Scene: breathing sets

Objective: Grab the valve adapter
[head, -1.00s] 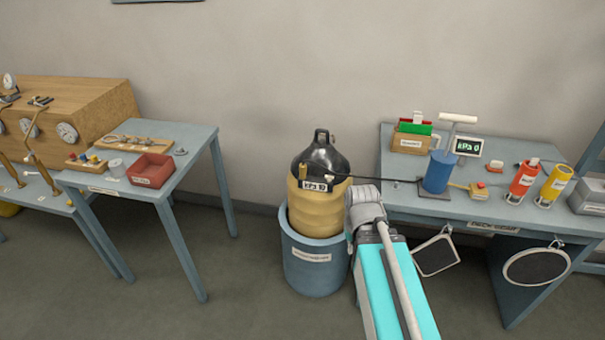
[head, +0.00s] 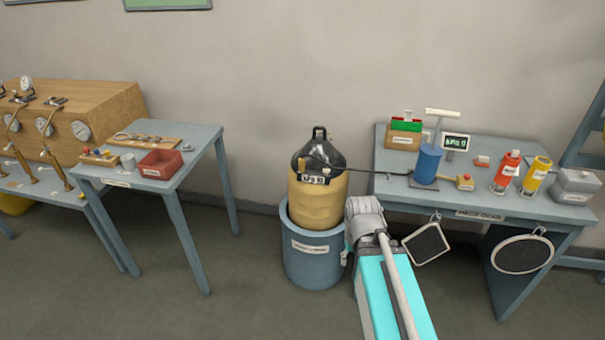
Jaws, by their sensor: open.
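I cannot single out the valve adapter for sure. Small brass-coloured fittings sit by the neck of the black-and-yellow cylinder (head: 320,203), but they are too small to tell apart. Small metal parts also lie on a wooden board (head: 168,140) on the left-hand table, too small to identify. My arm reaches in from the bottom, its teal link and grey wrist in front of the right desk's left end. My gripper's fingers do not show; the wrist seems to hide them.
The cylinder stands in a blue-grey bin (head: 312,262). A thin hose runs from it to a blue pump (head: 427,163) on the right desk (head: 350,150). The left table (head: 205,140) carries a red tray (head: 161,163). Floor between left table and bin is clear.

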